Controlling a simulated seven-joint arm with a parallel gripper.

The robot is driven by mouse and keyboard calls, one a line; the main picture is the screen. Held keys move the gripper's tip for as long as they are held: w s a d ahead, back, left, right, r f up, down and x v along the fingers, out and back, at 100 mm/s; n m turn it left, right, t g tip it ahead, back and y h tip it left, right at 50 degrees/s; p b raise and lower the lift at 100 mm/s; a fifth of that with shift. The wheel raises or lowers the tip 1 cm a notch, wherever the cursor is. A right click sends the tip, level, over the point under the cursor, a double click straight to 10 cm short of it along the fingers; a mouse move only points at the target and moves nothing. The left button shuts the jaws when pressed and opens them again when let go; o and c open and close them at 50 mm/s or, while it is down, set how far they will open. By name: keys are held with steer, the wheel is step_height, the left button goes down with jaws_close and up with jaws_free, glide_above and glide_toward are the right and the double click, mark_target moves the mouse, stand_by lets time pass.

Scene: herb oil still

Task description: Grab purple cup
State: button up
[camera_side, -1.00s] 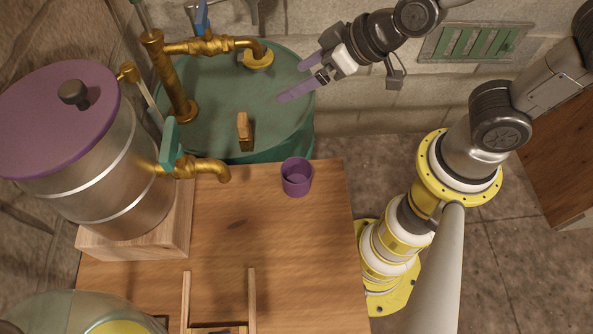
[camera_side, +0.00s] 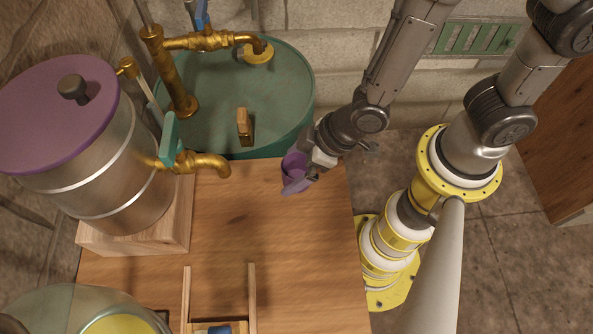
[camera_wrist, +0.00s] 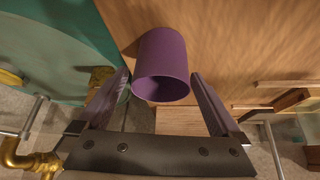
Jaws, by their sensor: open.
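The purple cup (camera_side: 292,165) stands near the back right edge of the wooden table in the side view, partly hidden by my gripper (camera_side: 290,174). In the wrist view the cup (camera_wrist: 163,66) is at the top middle, its open rim facing my gripper (camera_wrist: 160,97). My gripper is open. Its two purple fingers lie to the left and right of the cup's rim, with a visible gap on each side. How far the fingers reach along the cup is hard to tell.
A brass spout (camera_side: 212,164) sticks out over the table (camera_side: 250,230) left of the cup. A steel pot with a purple lid (camera_side: 50,115) stands on a wooden block at left. A green barrel (camera_side: 280,100) is behind. A wooden rack (camera_side: 252,292) lies at the front.

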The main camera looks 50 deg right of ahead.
steer(key=shift+x, duration=1.15)
steer(key=c, duration=1.2)
steer(key=shift+r, duration=0.15)
steer(key=shift+r, duration=4.85)
